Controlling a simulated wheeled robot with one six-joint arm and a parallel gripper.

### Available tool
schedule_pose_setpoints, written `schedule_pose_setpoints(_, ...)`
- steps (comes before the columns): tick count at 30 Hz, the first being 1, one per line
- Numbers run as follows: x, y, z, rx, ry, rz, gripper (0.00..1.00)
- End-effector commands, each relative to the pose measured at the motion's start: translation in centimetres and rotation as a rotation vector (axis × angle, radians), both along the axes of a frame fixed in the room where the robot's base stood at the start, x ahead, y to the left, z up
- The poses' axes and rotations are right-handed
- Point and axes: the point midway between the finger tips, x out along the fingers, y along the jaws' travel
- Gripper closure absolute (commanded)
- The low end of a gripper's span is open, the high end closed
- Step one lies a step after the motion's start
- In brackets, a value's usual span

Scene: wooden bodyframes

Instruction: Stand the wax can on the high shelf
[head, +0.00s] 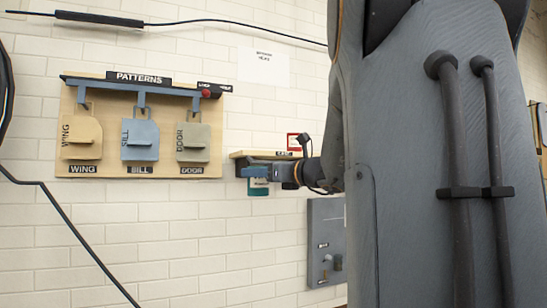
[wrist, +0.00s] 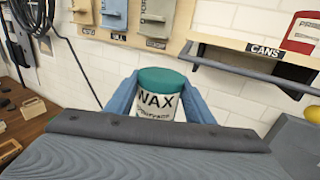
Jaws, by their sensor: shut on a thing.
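The wax can (wrist: 157,106) is white with a teal lid and the word WAX. In the wrist view it stands roughly upright between the two blue fingers of my gripper (wrist: 159,88), which is shut on it. In the head view my gripper (head: 250,172) and the can (head: 258,190) are small, just below and in front of the wooden shelf (head: 262,153). The shelf, labelled CANS, shows at the upper right of the wrist view (wrist: 225,43), with a rail along its front. The can is off the shelf. The can's lower part is hidden in the wrist view.
A red and white container (wrist: 303,33) stands at the shelf's right. A PATTERNS board (head: 142,172) with several hanging templates is on the wall to the left. A grey panel (head: 325,235) is below right. A workbench with a wooden crate (wrist: 40,112) lies lower left.

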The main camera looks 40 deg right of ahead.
Motion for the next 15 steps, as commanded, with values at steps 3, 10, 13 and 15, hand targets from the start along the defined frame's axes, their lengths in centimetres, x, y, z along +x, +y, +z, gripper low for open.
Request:
schedule_pose_setpoints(3, 0.7, -2.8, 6.6, -0.007, -0.006, -0.035, 0.83)
schedule_pose_setpoints(10, 1.8, -6.9, 16.2, -0.003, -0.002, -0.087, 0.83)
schedule_pose_setpoints(13, 2.1, -7.9, 18.6, 0.000, -0.001, -0.099, 0.83)
schedule_pose_setpoints(15, 2.2, -8.5, 20.2, -0.001, -0.002, -0.108, 0.83)
